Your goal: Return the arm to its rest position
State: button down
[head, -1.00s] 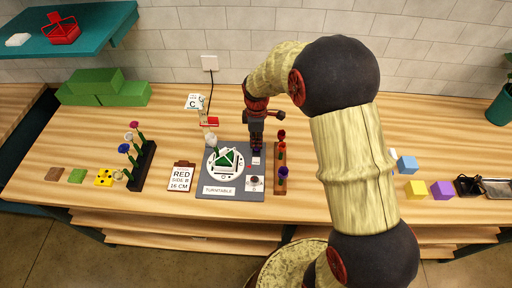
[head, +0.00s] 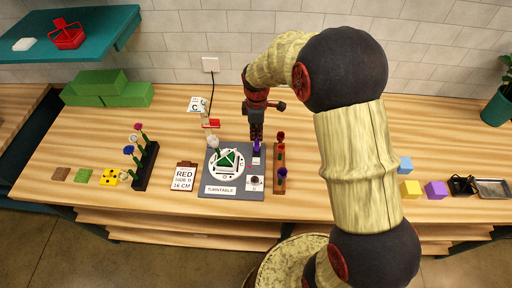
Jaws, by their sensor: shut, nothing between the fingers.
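My arm (head: 360,150) reaches over the right half of the wooden table and hides part of it. My gripper (head: 256,138) points down above the back right corner of the grey turntable board (head: 215,190). It is shut and nothing shows held in it. A small purple thing (head: 256,146) shows right below the fingertips; whether they touch it I cannot tell. The white round turntable (head: 213,168) with a green and white piece on it stands left of the gripper.
A dark rack (head: 145,167) with several flowers stands left. A narrow wooden rack (head: 275,185) with red and purple pieces is just right of the board. Green blocks (head: 125,95) lie at the back left. Yellow (head: 410,190) and purple cubes (head: 436,190) lie right of my arm.

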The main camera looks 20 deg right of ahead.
dwell(0.5)
jog(key=s+r+m+t+b, duration=0.2)
jog(key=s+r+m, duration=0.2)
jog(key=s, duration=0.4)
jog(key=s+a+r+m+t+b, duration=0.1)
jog(key=s+r+m+b, duration=0.2)
jog(key=s+r+m, duration=0.2)
jog(key=s+r+m+t+b, duration=0.2)
jog(key=s+r, duration=0.5)
jog(key=s, duration=0.5)
jog(key=shift+s+a+r+m+t+b, duration=0.15)
jog(key=shift+s+a+m+t+b, duration=0.35)
jog(key=shift+m, duration=0.8)
